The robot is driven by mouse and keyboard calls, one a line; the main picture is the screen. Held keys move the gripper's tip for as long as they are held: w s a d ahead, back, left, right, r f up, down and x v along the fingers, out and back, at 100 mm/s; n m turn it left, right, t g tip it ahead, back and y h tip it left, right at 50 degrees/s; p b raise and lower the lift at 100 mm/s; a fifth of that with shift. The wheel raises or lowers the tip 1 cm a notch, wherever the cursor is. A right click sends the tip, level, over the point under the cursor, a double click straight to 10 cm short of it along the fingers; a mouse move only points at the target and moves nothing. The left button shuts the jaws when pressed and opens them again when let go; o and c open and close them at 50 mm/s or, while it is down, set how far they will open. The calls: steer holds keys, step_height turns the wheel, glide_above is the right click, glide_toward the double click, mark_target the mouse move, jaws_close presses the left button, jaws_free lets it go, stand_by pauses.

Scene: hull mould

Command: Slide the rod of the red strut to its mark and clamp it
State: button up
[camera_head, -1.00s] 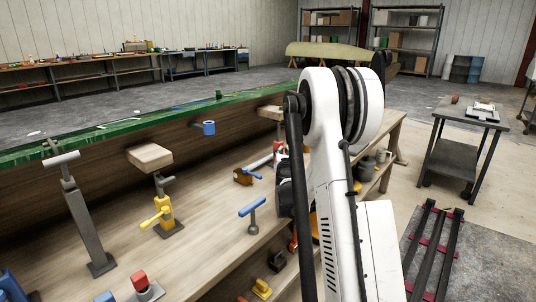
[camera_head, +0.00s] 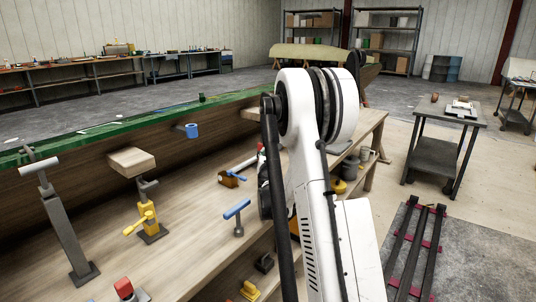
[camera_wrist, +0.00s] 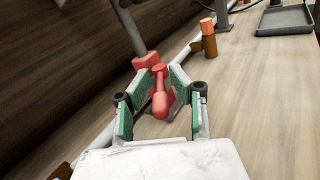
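In the wrist view, the red strut shows a dark grey rod (camera_wrist: 129,25) rising to the upper left out of a red collar (camera_wrist: 146,62). A red clamp lever (camera_wrist: 160,93) with a rounded end points back toward the camera. My gripper (camera_wrist: 164,78) has its green-padded fingers apart, one on each side of the lever. I see gaps beside the lever, so it does not look gripped. The strut's lower part and any mark on the rod are not clear. In the head view my white arm hides my gripper and most of the red strut.
In the wrist view, a pale pipe (camera_wrist: 98,145) runs diagonally past the strut, near an orange-and-brown cylinder (camera_wrist: 208,38) and a grey tray (camera_wrist: 285,20). In the head view, a yellow strut (camera_head: 150,222) and a blue-topped T-post (camera_head: 237,212) stand on the wooden bench. A cart (camera_head: 443,135) stands right.

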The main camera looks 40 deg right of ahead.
steer(key=v, duration=1.1)
steer(key=shift+s+a, duration=0.2)
steer(key=shift+s, duration=0.05)
steer(key=shift+c, duration=0.2)
